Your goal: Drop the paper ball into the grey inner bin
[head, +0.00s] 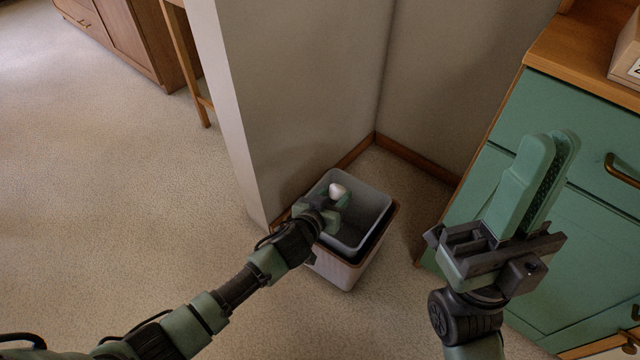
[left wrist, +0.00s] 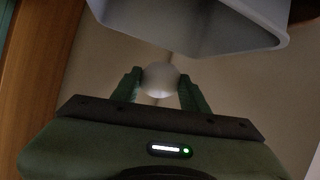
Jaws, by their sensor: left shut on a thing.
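The white paper ball (head: 337,190) is between the fingers of my left gripper (head: 335,199), which is shut on it. It also shows in the left wrist view (left wrist: 160,79) between both green fingers. In the head view the ball appears over the opening of the grey inner bin (head: 372,201); its exact height above the rim is hard to tell. The grey inner bin sits inside a light outer bin with a dark rim and looks empty where I can see in. In the left wrist view the grey bin (left wrist: 200,25) is at the top. My right gripper (head: 560,150) is raised at the right, its fingers close together, empty.
The outer bin (head: 338,270) stands on the carpet in a wall corner. A wall edge (head: 230,110) rises just left of it. A green cabinet (head: 590,230) with a wooden top is at the right. Open carpet (head: 120,200) lies to the left.

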